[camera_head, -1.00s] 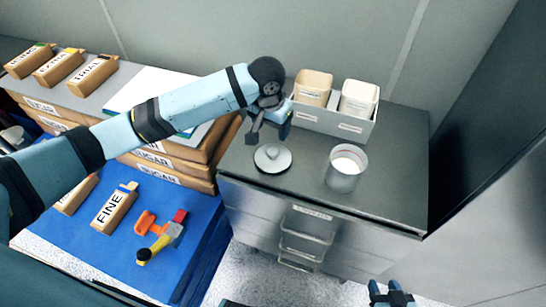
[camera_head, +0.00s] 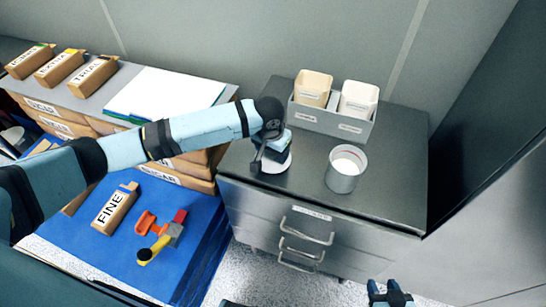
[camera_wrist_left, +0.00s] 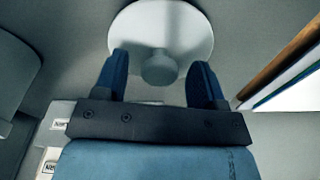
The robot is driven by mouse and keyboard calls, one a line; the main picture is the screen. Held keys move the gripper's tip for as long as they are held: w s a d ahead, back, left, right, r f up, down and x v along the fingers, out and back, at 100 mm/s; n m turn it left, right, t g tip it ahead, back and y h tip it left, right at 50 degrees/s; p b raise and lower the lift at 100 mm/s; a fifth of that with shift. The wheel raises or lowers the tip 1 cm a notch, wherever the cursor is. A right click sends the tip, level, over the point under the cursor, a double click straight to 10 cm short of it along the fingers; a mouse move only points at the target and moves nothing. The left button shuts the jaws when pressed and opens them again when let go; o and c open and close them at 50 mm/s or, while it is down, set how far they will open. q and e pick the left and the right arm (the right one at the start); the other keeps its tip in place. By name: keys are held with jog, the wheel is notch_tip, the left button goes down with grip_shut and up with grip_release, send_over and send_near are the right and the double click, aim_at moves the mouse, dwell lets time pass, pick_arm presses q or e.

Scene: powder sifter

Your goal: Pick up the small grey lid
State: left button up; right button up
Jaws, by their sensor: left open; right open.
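The small grey lid (camera_head: 284,164) is a round disc lying on the dark counter, partly hidden in the head view by my left gripper (camera_head: 262,162). In the left wrist view the lid (camera_wrist_left: 190,28) shows as a pale disc with a round knob (camera_wrist_left: 159,68) at its near side. My left gripper also shows there (camera_wrist_left: 158,75), open, with its two fingertips on either side of the knob and a gap to each. Whether the fingers touch the lid is not clear. My right gripper (camera_head: 390,295) is at the bottom edge of the head view, open and away from the counter.
A metal container with white contents (camera_head: 346,168) stands on the counter right of the lid. A grey caddy (camera_head: 330,122) with two bins stands behind. Brown packages and a white sheet (camera_head: 165,92) lie to the left. The counter's front right is clear.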

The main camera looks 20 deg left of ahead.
pick_arm(q)
jog(key=c, duration=1)
jog(key=shift+r, duration=0.1)
